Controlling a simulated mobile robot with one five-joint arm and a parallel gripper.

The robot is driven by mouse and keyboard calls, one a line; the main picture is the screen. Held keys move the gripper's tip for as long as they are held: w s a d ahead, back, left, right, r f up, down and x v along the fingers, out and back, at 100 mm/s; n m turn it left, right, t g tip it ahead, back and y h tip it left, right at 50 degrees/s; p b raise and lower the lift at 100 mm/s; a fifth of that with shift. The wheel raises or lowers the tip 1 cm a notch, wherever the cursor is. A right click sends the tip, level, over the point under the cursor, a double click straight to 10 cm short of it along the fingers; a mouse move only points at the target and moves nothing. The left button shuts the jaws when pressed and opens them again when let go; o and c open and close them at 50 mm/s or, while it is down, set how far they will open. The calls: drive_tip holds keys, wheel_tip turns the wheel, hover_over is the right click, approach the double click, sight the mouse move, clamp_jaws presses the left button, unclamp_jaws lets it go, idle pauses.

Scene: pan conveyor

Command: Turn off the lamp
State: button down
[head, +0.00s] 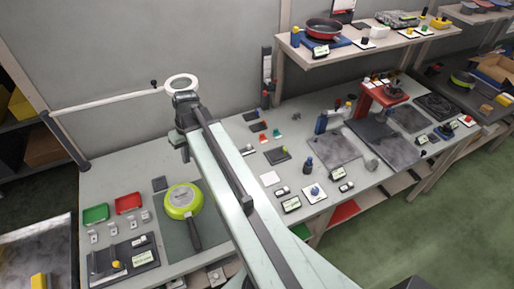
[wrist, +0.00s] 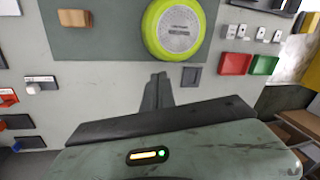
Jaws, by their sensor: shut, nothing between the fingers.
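The lamp (head: 110,103) stands at the back left of the table, with a dark post, a long white arm and a white ring head (head: 182,79). A small black knob (head: 154,84) stands on the white arm close to the head. I cannot tell whether it is lit. My gripper (head: 183,152) hangs below my arm's far end, just in front of and below the ring head. In the wrist view my gripper (wrist: 158,78) is shut and empty, pointing over bare table beside the pan. The lamp does not show in the wrist view.
A green pan (head: 183,199) lies on a dark mat, near a small dark square plate (wrist: 191,77). Red (head: 128,204) and green (head: 96,214) trays lie to the left. A shelf (head: 375,43) with a red pan (head: 324,28) stands at the back right. Bare table lies below the lamp arm.

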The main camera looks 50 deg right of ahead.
drive_tip(key=d+f+t+y+b, duration=0.1)
drive_tip(key=d+f+b, duration=0.15)
drive_tip(key=d, duration=0.75)
drive_tip(key=m+t+b, duration=0.2)
drive_tip(key=b, duration=0.1)
hover_over(249, 147)
drive_tip(key=a, duration=0.3)
wheel_tip(249, 147, down, 2)
drive_tip(key=s+d+t+b, duration=0.2)
drive_tip(key=s+d, duration=0.6)
drive_tip(key=d, duration=0.5)
drive_tip(key=shift+f+t, duration=0.2)
drive_tip(key=shift+t, duration=0.2)
drive_tip(key=shift+s+d, duration=0.1)
drive_tip(key=b+x, duration=0.9)
drive_tip(key=x, duration=0.2)
drive_tip(key=shift+s+f, duration=0.15)
drive_tip(key=a, duration=0.2)
drive_tip(key=a+r+p, duration=0.1)
drive_tip(key=shift+w+r, duration=0.1)
drive_tip(key=shift+w, duration=0.25)
drive_tip(key=shift+w+a, duration=0.3)
drive_tip(key=shift+a, duration=0.15)
